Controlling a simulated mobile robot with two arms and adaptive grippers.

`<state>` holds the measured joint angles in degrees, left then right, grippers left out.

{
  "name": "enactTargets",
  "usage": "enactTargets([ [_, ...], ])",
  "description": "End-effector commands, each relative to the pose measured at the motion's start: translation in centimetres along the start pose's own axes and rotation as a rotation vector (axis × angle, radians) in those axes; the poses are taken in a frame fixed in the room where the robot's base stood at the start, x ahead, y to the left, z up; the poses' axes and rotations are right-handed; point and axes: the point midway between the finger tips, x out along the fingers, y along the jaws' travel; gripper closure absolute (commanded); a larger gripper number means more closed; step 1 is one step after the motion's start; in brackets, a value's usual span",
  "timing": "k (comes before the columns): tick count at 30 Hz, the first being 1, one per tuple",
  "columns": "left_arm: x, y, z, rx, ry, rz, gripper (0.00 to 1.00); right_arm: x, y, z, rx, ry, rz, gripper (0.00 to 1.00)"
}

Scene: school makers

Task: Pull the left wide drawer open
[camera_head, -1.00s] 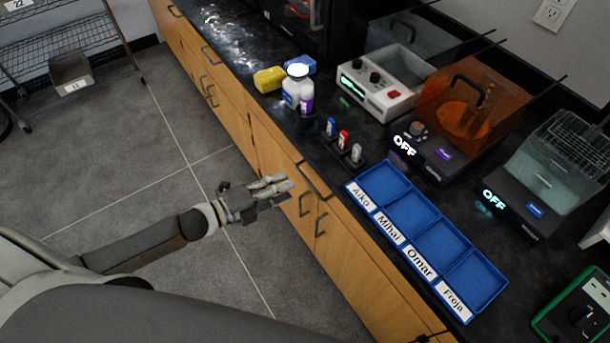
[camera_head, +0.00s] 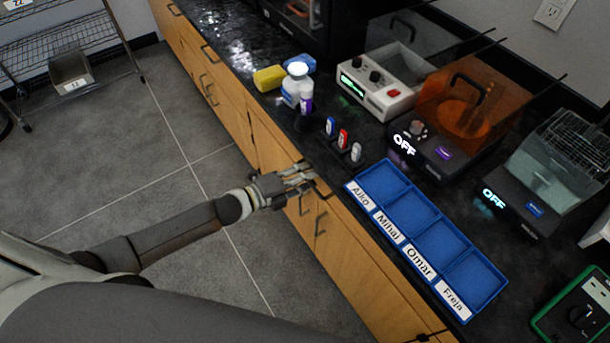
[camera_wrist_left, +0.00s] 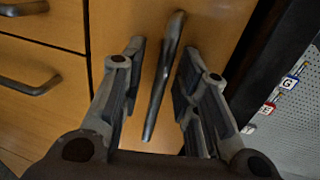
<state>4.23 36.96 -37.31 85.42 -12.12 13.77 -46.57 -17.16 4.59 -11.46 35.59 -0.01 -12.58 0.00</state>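The wide drawer front (camera_wrist_left: 205,25) is light wood with a dark bar handle (camera_wrist_left: 165,75), seen in the left wrist view. The handle lies between the two spread fingers of my left gripper (camera_wrist_left: 158,85), with a gap showing on both sides. In the head view my left gripper (camera_head: 305,176) is at the cabinet front just below the counter edge, and its fingers partly hide the handle and drawer front. The drawer looks flush with the cabinet. My right gripper is not in view.
Other cabinet handles (camera_head: 320,223) sit below and left. The grey floor (camera_head: 150,180) before the cabinets is clear.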

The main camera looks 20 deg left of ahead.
Motion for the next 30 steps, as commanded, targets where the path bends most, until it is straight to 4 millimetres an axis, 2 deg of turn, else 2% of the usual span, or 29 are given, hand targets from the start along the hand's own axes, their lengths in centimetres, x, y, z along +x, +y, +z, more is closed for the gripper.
enactTargets([
  [1, 0.0, 0.0, 0.0, 0.000, 0.000, 0.000, 0.80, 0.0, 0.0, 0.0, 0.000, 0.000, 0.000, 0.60],
  [6, 0.0, 0.0, 0.0, 0.000, 0.000, 0.000, 1.00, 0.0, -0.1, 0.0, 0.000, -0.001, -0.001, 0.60],
  [20, -0.5, 0.1, 0.0, 0.000, 0.000, 0.002, 1.00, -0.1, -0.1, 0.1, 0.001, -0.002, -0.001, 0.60],
  [26, -3.0, 0.7, 0.0, -0.001, -0.001, 0.006, 1.00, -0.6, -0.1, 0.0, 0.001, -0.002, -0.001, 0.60],
  [30, -6.1, 1.3, 0.0, -0.002, -0.001, 0.008, 1.00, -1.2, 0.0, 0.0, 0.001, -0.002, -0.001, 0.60],
])
